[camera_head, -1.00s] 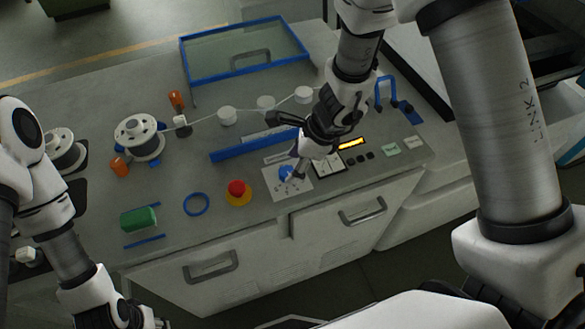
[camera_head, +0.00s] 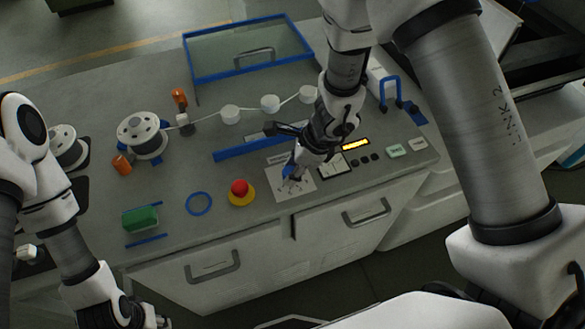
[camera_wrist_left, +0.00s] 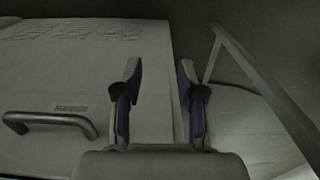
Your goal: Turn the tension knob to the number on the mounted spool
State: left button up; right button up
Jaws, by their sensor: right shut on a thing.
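The blue tension knob (camera_head: 287,171) sits on a white dial plate (camera_head: 303,189) near the front of the bench; the gripper partly hides it and the dial markings are too small to read. My right gripper (camera_head: 290,172) comes down from above and is shut on the knob. The mounted spool (camera_head: 143,134) is a white reel standing upright on the bench left of centre; I cannot read a number on it. My left gripper (camera_wrist_left: 160,95) is open and empty, in front of the cabinet front in the left wrist view.
A red emergency button (camera_head: 239,188) on a yellow base stands left of the dial. Several white rollers, including one (camera_head: 230,115), carry the wire. A blue bar (camera_head: 240,148) lies behind the dial. A display (camera_head: 354,145) and buttons are to the right. A blue-framed glass cover (camera_head: 246,50) is behind.

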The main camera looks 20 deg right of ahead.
jog(key=shift+s+f+n, duration=0.1)
jog(key=shift+n, duration=0.2)
jog(key=n+g+p, duration=0.1)
jog(key=n+p, duration=0.2)
jog(key=n, duration=0.1)
jog(key=shift+g, duration=0.4)
jog(key=shift+n+g+p, duration=0.6)
jog(key=shift+n+p, duration=0.15)
jog(key=shift+n, duration=0.85)
jog(key=o, duration=1.1)
jog(key=shift+w, duration=0.25)
